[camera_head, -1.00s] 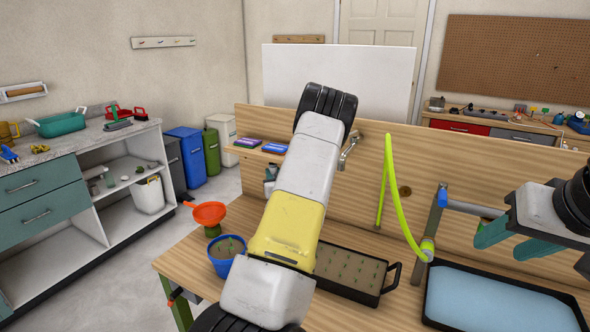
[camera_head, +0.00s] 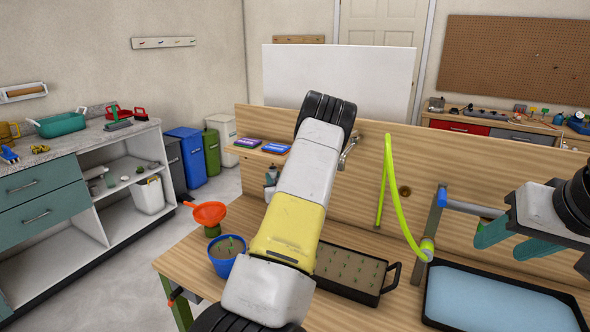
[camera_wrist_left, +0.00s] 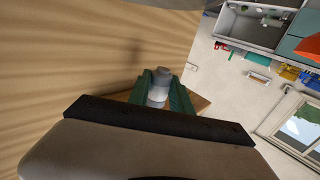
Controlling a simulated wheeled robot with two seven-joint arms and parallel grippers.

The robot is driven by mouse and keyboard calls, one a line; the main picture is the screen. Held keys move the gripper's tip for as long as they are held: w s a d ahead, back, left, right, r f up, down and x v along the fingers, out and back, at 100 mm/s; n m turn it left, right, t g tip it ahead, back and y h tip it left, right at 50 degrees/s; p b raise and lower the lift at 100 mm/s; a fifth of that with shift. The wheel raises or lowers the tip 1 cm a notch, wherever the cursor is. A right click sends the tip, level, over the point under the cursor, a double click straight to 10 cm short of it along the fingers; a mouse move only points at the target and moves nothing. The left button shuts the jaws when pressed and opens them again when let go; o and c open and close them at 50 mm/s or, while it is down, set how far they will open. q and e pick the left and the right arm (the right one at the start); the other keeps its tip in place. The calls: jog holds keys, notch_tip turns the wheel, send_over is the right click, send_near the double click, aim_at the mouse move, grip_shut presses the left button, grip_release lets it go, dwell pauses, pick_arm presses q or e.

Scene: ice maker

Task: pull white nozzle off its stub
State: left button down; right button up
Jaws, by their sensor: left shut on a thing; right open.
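In the left wrist view, my left gripper (camera_wrist_left: 159,88) has its two green fingers closed on either side of a small white nozzle (camera_wrist_left: 158,96). A greyish cylindrical part shows just beyond the nozzle between the fingertips. I cannot tell whether the nozzle is still seated on a stub. In the head view my left arm, white and yellow, hides the left gripper and the nozzle. My right gripper (camera_head: 507,241) is open and empty, with teal fingers, above the bench at the right.
A metal tap (camera_head: 348,150) sticks out from the wooden back panel. A green hose (camera_head: 391,185) arches up nearby.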

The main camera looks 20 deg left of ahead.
pick_arm(q)
jog(key=shift+s+d+f, duration=0.1)
jog(key=shift+f, duration=0.25)
jog(key=shift+s+a+v, duration=0.1)
jog(key=shift+v, duration=0.85)
jog(key=shift+s+a+v, duration=0.1)
jog(key=shift+v, duration=0.8)
jog(key=shift+s+a+v, duration=0.1)
jog(key=shift+a+v, duration=0.05)
jog(key=shift+v, duration=0.8)
jog(key=shift+r, duration=0.1)
